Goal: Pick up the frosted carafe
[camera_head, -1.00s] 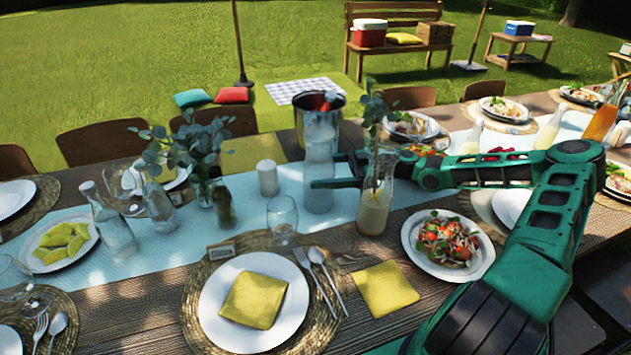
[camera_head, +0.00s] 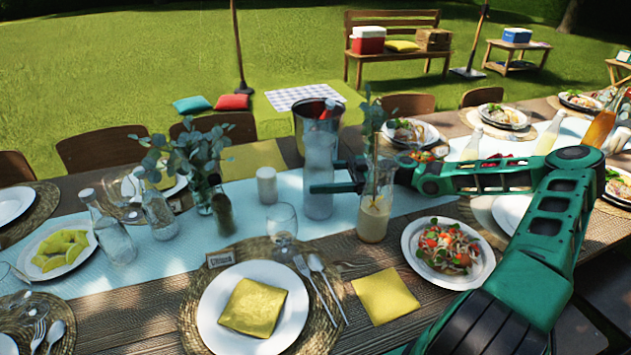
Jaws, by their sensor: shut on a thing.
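The frosted carafe (camera_head: 318,178) is a tall, pale bluish bottle standing upright on the light blue runner near the middle of the table. My gripper (camera_head: 320,187) reaches in from the right and is shut on the carafe's body at mid height.
A glass bottle with cream liquid and a sprig (camera_head: 374,215) stands close in front of my gripper. A metal bucket (camera_head: 297,124) is right behind the carafe. A white candle (camera_head: 267,186) and a wine glass (camera_head: 282,222) stand to its left. A salad plate (camera_head: 412,262) lies nearer.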

